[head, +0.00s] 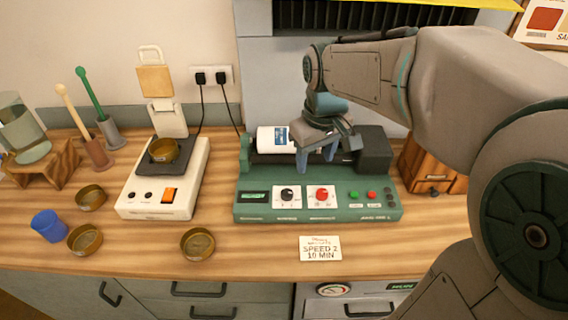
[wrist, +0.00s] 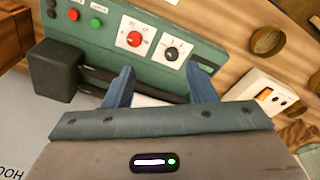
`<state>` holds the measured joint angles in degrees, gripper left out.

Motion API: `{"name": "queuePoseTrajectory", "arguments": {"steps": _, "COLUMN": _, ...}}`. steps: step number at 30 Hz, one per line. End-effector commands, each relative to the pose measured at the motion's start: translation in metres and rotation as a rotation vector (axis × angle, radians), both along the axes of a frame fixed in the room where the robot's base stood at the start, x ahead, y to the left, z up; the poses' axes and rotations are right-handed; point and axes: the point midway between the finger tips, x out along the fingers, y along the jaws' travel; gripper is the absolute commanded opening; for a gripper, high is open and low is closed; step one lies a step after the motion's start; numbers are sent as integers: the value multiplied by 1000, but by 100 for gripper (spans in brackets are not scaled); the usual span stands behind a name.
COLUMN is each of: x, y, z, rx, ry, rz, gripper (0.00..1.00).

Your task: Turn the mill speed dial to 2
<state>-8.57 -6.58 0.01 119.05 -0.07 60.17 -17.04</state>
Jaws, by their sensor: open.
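The green mill (head: 250,213) stands at the middle of the table, with a white jar (head: 270,140) lying across its rollers. Its front panel has a black dial (head: 287,195) on a white plate and a red dial (head: 321,195) to its right. Their labels are too small to read, so I cannot tell which sets speed. The wrist view also shows the black dial (wrist: 171,53) and the red dial (wrist: 135,39), with the panel turned upside down. My gripper (head: 316,158) is open and empty above the mill, behind and above the dials, touching neither.
A card (head: 320,249) reading "SPEED 2 10 MIN" lies before the mill. Green and red buttons (head: 371,195) sit right of the dials. A white scale (head: 150,197) holding a brass dish stands left. A wooden box (head: 420,172) is at right. Brass dishes (head: 197,244) lie front left.

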Motion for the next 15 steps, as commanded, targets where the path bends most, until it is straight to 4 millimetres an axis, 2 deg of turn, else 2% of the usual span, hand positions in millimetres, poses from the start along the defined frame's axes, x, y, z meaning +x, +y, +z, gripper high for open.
{"name": "queuePoseTrajectory", "arguments": {"steps": 1, "x": 16, "y": 10, "z": -10, "rx": -7, "ry": 25, "rz": 48, "gripper": 51}}
{"name": "queuePoseTrajectory", "arguments": {"steps": 6, "x": 52, "y": 34, "z": -29, "rx": -26, "ry": 87, "rz": 184, "gripper": 51}}
{"name": "queuePoseTrajectory", "arguments": {"steps": 9, "x": 65, "y": 45, "z": -38, "rx": -32, "ry": 108, "rz": 237, "gripper": 51}}
{"name": "queuePoseTrajectory", "arguments": {"steps": 15, "x": 73, "y": 52, "z": -47, "rx": -36, "ry": 127, "rz": 276, "gripper": 51}}
